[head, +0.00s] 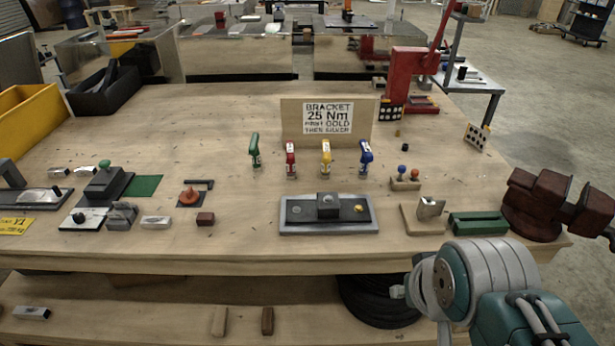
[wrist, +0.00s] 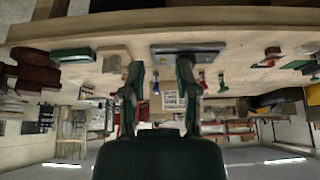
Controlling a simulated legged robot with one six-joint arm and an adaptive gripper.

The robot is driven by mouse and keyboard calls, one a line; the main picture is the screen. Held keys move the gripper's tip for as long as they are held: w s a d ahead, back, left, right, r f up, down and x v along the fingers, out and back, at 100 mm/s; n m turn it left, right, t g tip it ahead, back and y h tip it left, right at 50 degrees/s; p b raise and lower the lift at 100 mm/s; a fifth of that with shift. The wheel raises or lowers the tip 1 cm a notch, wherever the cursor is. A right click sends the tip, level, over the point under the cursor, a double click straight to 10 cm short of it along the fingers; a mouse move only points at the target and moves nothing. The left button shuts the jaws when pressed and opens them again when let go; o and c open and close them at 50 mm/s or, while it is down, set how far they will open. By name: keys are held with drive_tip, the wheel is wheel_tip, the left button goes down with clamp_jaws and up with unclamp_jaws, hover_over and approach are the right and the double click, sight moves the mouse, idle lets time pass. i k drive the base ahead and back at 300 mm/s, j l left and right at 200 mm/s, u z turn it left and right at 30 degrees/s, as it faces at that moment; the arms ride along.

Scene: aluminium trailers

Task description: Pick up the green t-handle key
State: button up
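The green t-handle key (head: 255,150) stands upright on the workbench at the left end of a row of coloured keys. A small green shape in the wrist view, which is upside down, looks like this key (wrist: 222,84), to the right of my fingers. My gripper (wrist: 160,82) is open, its two dark green fingers apart with nothing held between them. It faces the bench from in front. In the head view only part of my arm shows at the lower right; the gripper is not seen there.
Red (head: 291,158), yellow (head: 326,158) and blue (head: 365,158) keys stand right of the green one. A bracket sign (head: 327,118) stands behind them. A grey plate fixture (head: 300,222) lies in front. A red vise (head: 540,205) is at the right. Bench left of the green key is fairly clear.

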sight(254, 151)
drive_tip(key=i+j, duration=0.2)
drive_tip(key=j, duration=0.2)
drive_tip(key=i+j, duration=0.15)
drive_tip(key=j, duration=0.2)
drive_tip(key=i+j, duration=0.2)
drive_tip(key=j, duration=0.2)
drive_tip(key=i+j, duration=0.2)
drive_tip(key=j, duration=0.15)
